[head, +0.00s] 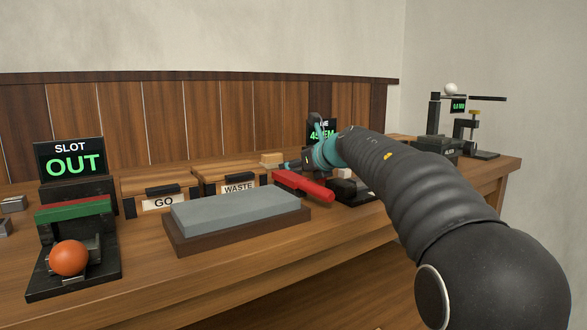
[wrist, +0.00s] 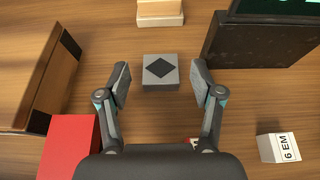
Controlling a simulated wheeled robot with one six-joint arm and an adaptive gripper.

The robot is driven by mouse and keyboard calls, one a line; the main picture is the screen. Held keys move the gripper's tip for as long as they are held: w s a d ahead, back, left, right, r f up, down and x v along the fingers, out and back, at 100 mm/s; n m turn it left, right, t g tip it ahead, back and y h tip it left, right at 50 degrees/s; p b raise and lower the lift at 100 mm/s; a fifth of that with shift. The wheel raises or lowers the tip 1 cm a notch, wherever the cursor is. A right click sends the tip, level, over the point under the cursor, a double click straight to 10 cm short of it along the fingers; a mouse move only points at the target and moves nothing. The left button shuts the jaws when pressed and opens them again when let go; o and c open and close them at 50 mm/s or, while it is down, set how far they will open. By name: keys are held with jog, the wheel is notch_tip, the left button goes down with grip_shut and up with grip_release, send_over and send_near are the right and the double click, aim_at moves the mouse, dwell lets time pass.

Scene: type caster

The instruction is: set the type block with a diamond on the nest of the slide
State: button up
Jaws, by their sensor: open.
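In the wrist view, the type block with a diamond (wrist: 160,72) is grey with a black diamond on its top face. It lies flat on the wooden bench. My gripper (wrist: 159,80) is open, one finger on each side of the block, with gaps between fingers and block. In the head view my gripper (head: 290,165) is over the back of the bench beyond the red handle, partly hidden by my arm. The block cannot be made out there. I cannot tell for certain which fixture is the slide with the nest.
A red handle (wrist: 70,147) is near at lower left, a wooden box (wrist: 35,90) at left. A dark display stand (wrist: 250,45) is at right, a "6 EM" block (wrist: 279,146) at lower right. In the head view, a grey stone (head: 237,210) and a fixture with an orange ball (head: 69,258) are left.

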jog(key=v, duration=1)
jog(key=shift+s+d, duration=0.2)
jog(key=shift+r, duration=0.1)
